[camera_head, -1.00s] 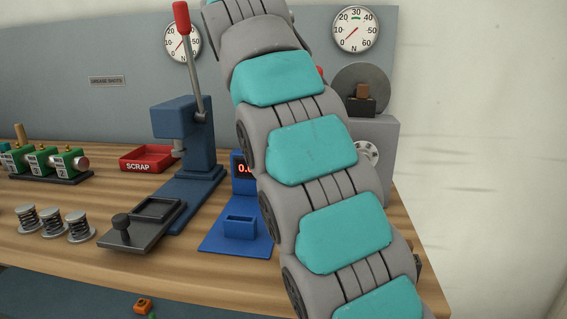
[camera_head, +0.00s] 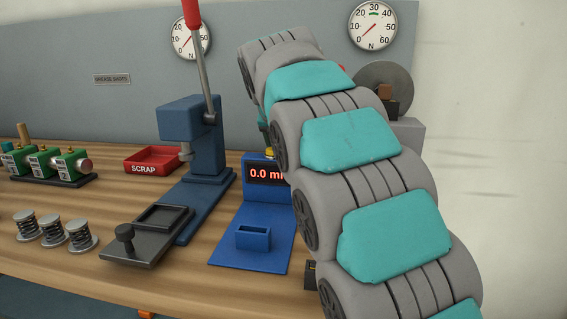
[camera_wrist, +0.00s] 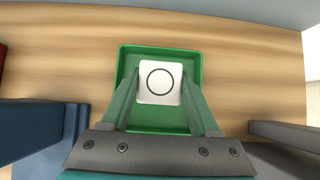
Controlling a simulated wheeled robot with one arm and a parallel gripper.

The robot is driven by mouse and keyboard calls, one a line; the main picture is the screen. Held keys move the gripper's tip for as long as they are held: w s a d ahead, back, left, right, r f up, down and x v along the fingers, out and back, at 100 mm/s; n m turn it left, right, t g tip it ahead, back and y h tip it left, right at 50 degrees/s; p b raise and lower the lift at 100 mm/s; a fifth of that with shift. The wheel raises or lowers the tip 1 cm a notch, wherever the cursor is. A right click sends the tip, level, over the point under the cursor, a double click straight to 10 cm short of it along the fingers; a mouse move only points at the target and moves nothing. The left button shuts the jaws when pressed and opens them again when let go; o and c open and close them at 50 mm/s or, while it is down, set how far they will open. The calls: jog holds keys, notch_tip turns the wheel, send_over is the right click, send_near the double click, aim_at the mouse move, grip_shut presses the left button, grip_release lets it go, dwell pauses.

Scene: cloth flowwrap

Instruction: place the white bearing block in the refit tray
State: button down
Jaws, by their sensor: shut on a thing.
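In the wrist view, the white bearing block (camera_wrist: 160,73) is a small square with rounded corners and a dark ring on its face. My gripper (camera_wrist: 160,92) is shut on it, with one green finger on each side. Behind the block is a green tray (camera_wrist: 199,70) with low walls, which I take for the refit tray; no label on it is visible. The block overlaps the tray's middle in this view; the gap between them cannot be told. In the head view my arm hides the block, the gripper and the tray.
In the head view, a blue lever press (camera_head: 190,135) stands left of my arm, with a red scrap tray (camera_head: 152,160) behind. A blue gauge stand (camera_head: 240,258) reads about 0.0. Several springs and green blocks are at left.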

jog(key=shift+f+b, duration=1.4)
jog(key=shift+f, duration=0.55)
jog(key=shift+f, duration=0.15)
jog(key=shift+c, duration=0.6)
grip_release()
jog(key=shift+s+r, duration=0.1)
jog(key=shift+r, duration=0.25)
jog(key=v, duration=1.1)
jog(key=shift+s, duration=0.25)
jog(key=shift+a+r, duration=0.1)
jog(key=shift+r, duration=0.05)
